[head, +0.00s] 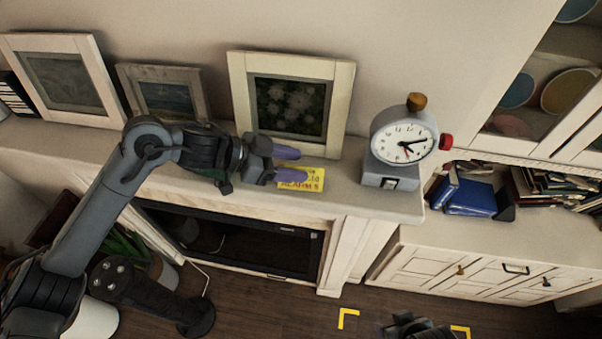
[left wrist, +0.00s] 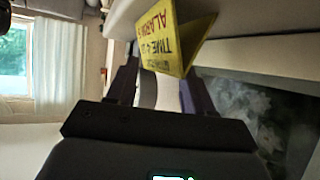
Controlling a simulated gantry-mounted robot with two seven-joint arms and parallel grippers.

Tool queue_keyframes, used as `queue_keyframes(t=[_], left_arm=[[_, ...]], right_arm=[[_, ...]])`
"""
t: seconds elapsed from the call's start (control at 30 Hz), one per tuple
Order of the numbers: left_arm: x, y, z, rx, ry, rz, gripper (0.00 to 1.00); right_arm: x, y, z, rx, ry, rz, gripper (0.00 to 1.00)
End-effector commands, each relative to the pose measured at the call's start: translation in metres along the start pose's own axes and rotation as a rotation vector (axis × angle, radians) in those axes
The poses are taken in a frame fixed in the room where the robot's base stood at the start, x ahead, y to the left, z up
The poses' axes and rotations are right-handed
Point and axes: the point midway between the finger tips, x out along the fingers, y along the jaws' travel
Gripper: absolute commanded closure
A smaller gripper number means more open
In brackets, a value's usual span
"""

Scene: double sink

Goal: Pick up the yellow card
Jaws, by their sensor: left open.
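The yellow card (head: 312,183) with dark printed words stands on the mantel shelf, left of the alarm clock, near the front edge. In the left wrist view the card (left wrist: 172,42) looks folded like a tent, just beyond the fingertips. My left gripper (head: 300,166) is open, its purple fingers apart and reaching from the left to the card; it also shows in the left wrist view (left wrist: 160,80). The lower finger overlaps the card's upper left part in the head view; I cannot tell whether they touch. My right gripper (head: 412,326) shows only partly at the bottom edge.
The grey alarm clock (head: 403,140) stands right of the card. A white-framed flower picture (head: 340,100) leans on the wall just behind my left gripper. More frames stand to the left. The mantel shelf (head: 365,205) is bare in front of the clock.

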Motion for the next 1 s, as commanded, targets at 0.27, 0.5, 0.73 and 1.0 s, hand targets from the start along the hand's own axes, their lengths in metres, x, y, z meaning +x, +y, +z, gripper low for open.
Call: queue_keyframes(t=[0.27,0.5,0.73,1.0], left_arm=[[-0.0003,0.0001,0.0,0.0,0.0,0.0,0.86],[-0.0002,0.0001,0.0001,0.0,0.0,0.001,1.0],[-0.0001,0.0002,0.0003,0.0,-0.001,0.001,1.0],[-0.0026,-0.0001,-0.0048,0.002,0.0,0.0,1.0]], right_arm=[[0.0002,0.0,0.0,0.001,0.0,0.0,0.39],[0.0002,-0.001,-0.0003,0.005,0.0,-0.004,0.39],[0.0002,-0.0021,-0.0006,0.009,0.001,-0.007,0.39],[0.0029,-0.0023,0.0002,0.01,0.001,-0.007,0.39]])
